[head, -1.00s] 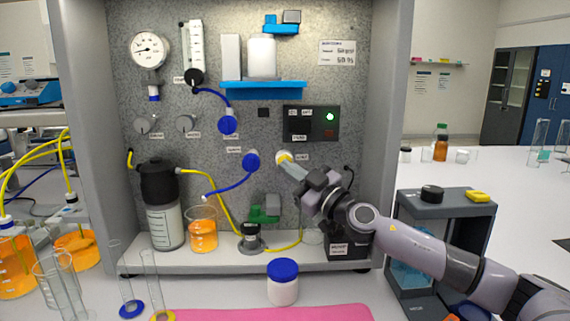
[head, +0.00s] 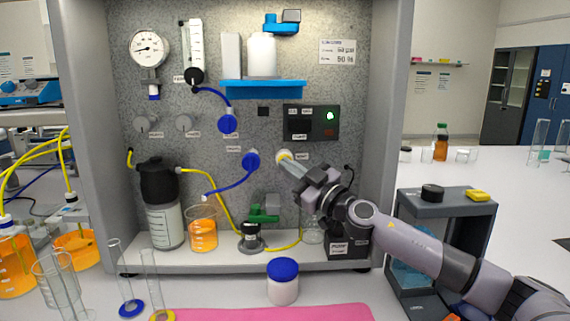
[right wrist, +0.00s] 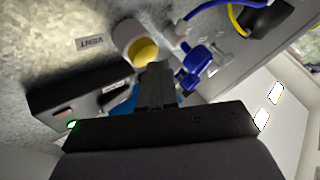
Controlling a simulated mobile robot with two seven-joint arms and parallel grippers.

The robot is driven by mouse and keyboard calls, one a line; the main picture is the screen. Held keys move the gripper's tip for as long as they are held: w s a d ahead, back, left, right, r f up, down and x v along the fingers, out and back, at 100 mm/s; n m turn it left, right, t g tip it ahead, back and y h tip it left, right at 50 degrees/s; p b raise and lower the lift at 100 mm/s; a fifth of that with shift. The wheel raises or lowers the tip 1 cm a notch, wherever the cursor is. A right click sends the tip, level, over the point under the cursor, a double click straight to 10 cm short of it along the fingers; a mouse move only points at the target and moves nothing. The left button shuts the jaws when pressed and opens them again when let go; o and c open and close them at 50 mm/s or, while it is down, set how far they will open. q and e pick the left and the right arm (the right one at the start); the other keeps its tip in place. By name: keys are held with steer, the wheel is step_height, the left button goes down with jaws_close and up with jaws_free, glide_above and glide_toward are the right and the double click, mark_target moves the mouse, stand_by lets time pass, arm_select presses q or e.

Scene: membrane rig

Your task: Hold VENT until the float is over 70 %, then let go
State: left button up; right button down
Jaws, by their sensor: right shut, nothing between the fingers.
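The VENT button (head: 284,156) is a yellow disc in a white round collar on the grey panel. It shows large in the right wrist view (right wrist: 145,52), beside a label reading VENT. My right gripper (head: 291,164) is shut and empty, its fingertips at the button's lower right edge. In the right wrist view the closed fingertips (right wrist: 157,70) overlap the button's edge; whether they press it in, I cannot tell. The flowmeter tube (head: 196,42) stands upright at the panel's upper left; its float is too small to read. My left gripper is not in view.
A blue valve (head: 251,161) with a blue hose is left of the button. A dark switch box (head: 311,122) with a lit green lamp is above right. A blue shelf (head: 262,89) juts out above. A blue-lidded jar (head: 283,281) stands in front of the rig.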

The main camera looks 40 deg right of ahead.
steer(key=shift+w+d, duration=0.4)
stand_by(2.2)
steer(key=shift+s+a+p, duration=0.3)
steer(key=shift+s+a, duration=0.35)
steer(key=shift+s, duration=0.05)
steer(key=s+a+p, duration=0.1)
steer(key=s, duration=0.1)
steer(key=s+a+p, duration=0.1)
steer(key=s+a, duration=0.1)
steer(key=shift+a, duration=0.1)
stand_by(0.4)
steer(key=shift+f, duration=0.1)
stand_by(0.5)
